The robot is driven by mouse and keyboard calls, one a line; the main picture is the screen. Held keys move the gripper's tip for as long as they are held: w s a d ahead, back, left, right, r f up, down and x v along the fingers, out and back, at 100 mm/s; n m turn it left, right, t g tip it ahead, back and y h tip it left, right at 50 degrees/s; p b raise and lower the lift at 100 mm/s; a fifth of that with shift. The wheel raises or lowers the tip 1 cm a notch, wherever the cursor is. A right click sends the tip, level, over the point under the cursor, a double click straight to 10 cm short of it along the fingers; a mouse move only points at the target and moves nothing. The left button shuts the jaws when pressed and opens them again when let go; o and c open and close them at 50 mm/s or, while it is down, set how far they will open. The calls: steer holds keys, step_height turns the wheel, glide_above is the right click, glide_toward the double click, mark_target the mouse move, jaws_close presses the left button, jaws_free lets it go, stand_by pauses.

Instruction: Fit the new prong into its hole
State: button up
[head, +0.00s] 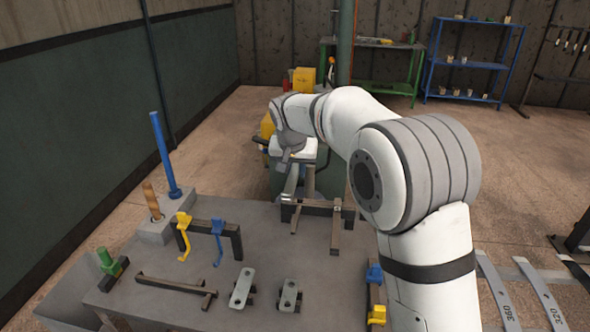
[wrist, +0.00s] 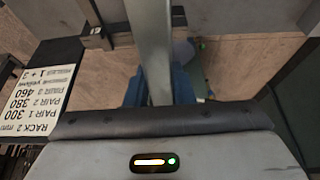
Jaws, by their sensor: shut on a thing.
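My gripper (head: 290,162) is at the far edge of the grey bench, its fingers small and partly hidden in the head view. It is shut on a flat grey steel bar, the prong (head: 291,181), which hangs below it. In the wrist view the prong (wrist: 150,45) runs up from between two blue finger parts (wrist: 158,88). A dark rack rail (head: 322,208) with several bars stands just beside the prong in the head view. I cannot make out the hole, nor whether the prong touches the rail.
The grey bench (head: 262,238) carries a blue post (head: 164,150), a stand with yellow and blue hooks (head: 228,236), and two metal clamps (head: 242,288). In the wrist view, a white label (wrist: 38,98) lists rack pairs and numbers. Bench space between stand and rail is clear.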

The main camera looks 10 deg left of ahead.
mark_target(288, 190)
jaws_close()
steer(key=shift+s+b, duration=0.3)
steer(key=shift+s+d+b, duration=0.15)
steer(key=shift+s+b, duration=1.15)
steer(key=shift+s, duration=1.1)
steer(key=shift+s+d+b, duration=0.15)
steer(key=shift+s+b, duration=1.15)
steer(key=shift+s, duration=1.05)
